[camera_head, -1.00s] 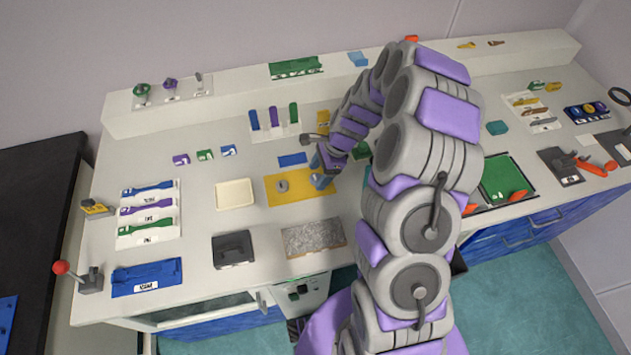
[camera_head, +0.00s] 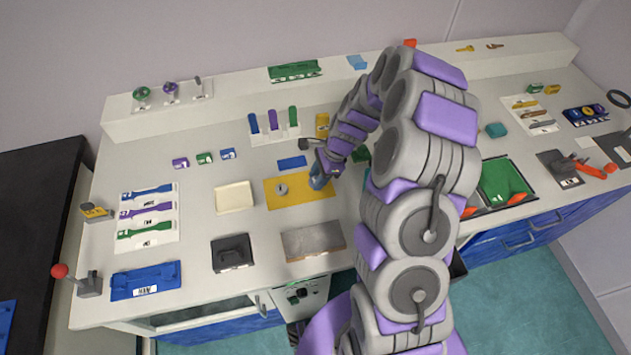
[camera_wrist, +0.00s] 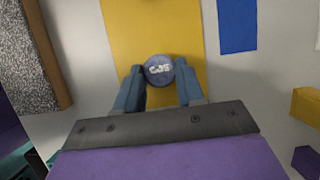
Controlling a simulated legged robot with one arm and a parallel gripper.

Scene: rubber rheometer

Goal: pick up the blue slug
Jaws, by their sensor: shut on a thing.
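The blue slug (camera_wrist: 158,70) is a small round piece with a blue-grey top and white lettering. In the wrist view it sits between the two blue-grey fingertips of my gripper (camera_wrist: 159,82), which are shut on its sides. The yellow mat (camera_wrist: 150,25) lies beneath it; whether the slug touches the mat I cannot tell. In the head view my gripper (camera_head: 318,181) is low over the right part of the yellow mat (camera_head: 300,201), and the slug is mostly hidden by the fingers.
A grey ring-like piece (camera_head: 281,189) lies on the mat's left part. A flat blue block (camera_head: 292,162) lies behind the mat. A rack with several coloured vials (camera_head: 273,122) stands farther back. A speckled slab (camera_head: 314,241) and a cream tray (camera_head: 235,197) lie nearby.

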